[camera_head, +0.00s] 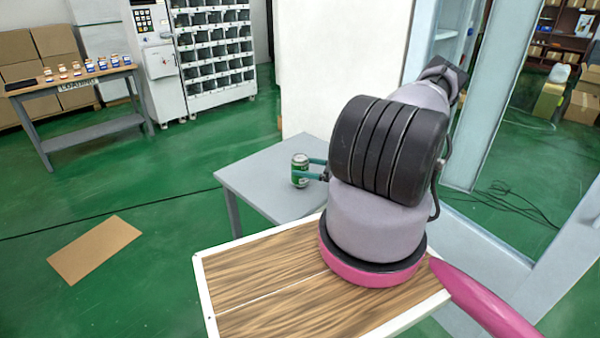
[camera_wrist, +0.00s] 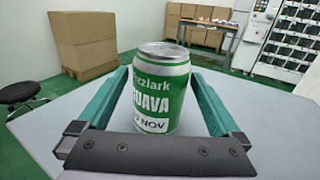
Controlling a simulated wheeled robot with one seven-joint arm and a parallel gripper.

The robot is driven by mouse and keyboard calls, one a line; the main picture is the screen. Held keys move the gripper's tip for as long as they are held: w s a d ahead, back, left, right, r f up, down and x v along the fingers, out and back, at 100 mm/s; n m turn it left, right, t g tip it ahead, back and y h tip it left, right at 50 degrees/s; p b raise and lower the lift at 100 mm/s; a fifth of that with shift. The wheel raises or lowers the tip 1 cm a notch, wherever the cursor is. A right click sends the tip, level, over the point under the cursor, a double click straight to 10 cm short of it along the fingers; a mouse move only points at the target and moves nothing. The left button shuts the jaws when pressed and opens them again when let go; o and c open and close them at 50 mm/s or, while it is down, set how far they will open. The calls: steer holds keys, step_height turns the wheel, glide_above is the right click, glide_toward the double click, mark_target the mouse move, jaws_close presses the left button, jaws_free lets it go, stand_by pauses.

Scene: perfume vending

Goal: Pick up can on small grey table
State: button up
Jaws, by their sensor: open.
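A green and white can (camera_head: 300,170) with a silver top stands upright on the small grey table (camera_head: 262,170). In the wrist view the can (camera_wrist: 158,90) reads "GUAVA" and stands between the two green fingers of my gripper (camera_wrist: 160,95). The fingers are spread, with a gap on each side of the can. In the head view my gripper (camera_head: 312,170) reaches in from the right at the can's height. Most of the gripper is hidden behind my arm there.
A wooden-topped surface (camera_head: 265,275) with a white rim lies in front of the grey table. A white wall (camera_head: 340,70) stands behind it. A workbench (camera_head: 85,75) with several small items and a vending machine (camera_head: 215,50) stand at the back left. Cardboard (camera_head: 95,248) lies on the floor.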

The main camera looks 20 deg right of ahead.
steer(key=shift+x, duration=0.8)
jaws_close()
